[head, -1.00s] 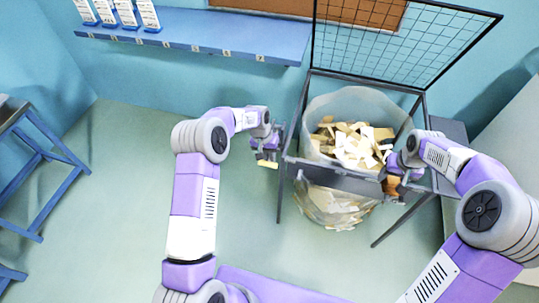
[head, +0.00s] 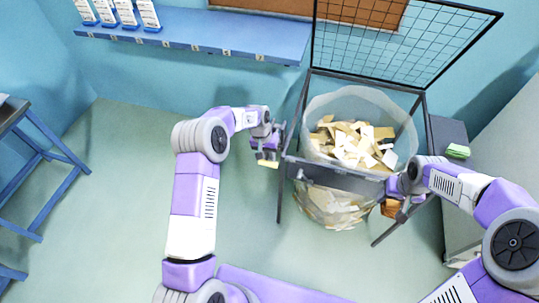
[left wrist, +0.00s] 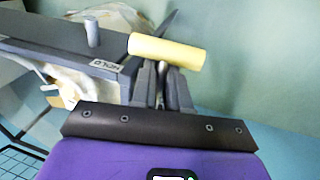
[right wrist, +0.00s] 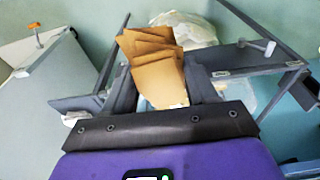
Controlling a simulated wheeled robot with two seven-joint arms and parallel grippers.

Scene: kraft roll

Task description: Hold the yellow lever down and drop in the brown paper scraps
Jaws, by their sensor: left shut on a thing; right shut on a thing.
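My left gripper (head: 266,155) is shut on the yellow lever (head: 268,164) at the left of the bag stand. In the left wrist view the yellow handle (left wrist: 167,51) lies across the fingertips (left wrist: 163,85), beside a "HOLD" label. My right gripper (head: 402,203) is shut on the brown paper scraps (head: 390,208), outside the stand's front right corner. In the right wrist view the brown scraps (right wrist: 155,62) form a fanned stack between the fingers. The clear bag (head: 318,110) hangs in the dark stand (head: 345,178) and contains many white and tan scraps.
The stand's mesh lid (head: 395,45) is open, raised at the back. A blue shelf (head: 200,32) with white cards runs along the wall. A green item (head: 458,151) sits at the right beside a pale cabinet (head: 500,135).

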